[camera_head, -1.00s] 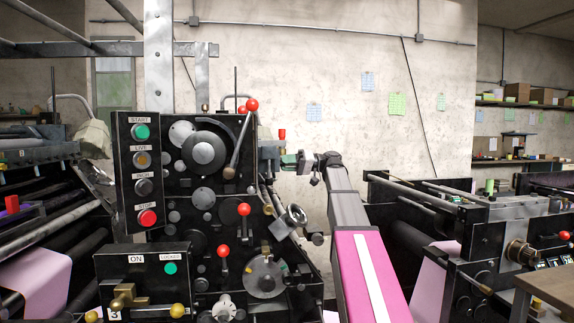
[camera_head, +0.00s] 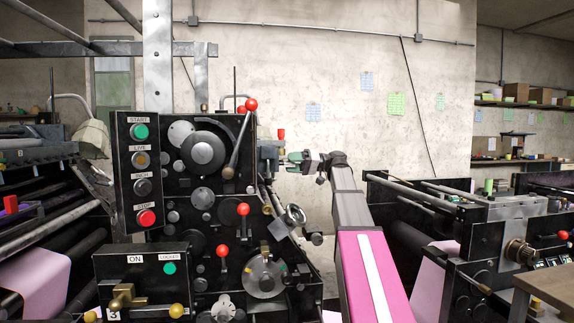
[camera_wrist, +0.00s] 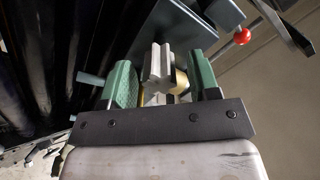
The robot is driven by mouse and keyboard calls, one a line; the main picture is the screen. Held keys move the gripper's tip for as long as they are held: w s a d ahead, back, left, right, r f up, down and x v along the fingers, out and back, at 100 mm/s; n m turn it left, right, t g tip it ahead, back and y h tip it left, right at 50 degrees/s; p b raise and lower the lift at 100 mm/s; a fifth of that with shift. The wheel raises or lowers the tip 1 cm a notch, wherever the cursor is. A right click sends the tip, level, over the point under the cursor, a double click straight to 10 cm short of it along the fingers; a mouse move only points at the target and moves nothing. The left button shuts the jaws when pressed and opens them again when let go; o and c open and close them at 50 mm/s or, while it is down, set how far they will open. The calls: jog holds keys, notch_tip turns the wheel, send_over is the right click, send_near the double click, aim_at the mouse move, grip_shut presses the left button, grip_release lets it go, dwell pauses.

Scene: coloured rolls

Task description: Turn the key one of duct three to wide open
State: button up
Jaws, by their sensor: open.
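My gripper (camera_head: 291,157) is at the right side of the black press panel, beside a grey block (camera_head: 268,152). In the wrist view my gripper (camera_wrist: 163,78) is open, with one green finger on each side of a grey ribbed key (camera_wrist: 157,64). The key sits between the fingers, and a gap shows on its right; I cannot tell if either finger touches it. A brass-coloured part (camera_wrist: 181,82) shows beside the key. The key's setting and any number label are not readable, so I cannot confirm which key it is.
A red-knobbed lever (camera_head: 251,105) stands on the panel left of my gripper. A red-topped part (camera_head: 281,134) rises just above the grey block. In the wrist view a red ball (camera_wrist: 242,36) on a lever is at the upper right. A handwheel (camera_head: 295,214) lies below.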

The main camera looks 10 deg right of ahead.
jog(key=d, duration=0.8)
jog(key=shift+d, duration=0.2)
jog(key=shift+s, duration=0.1)
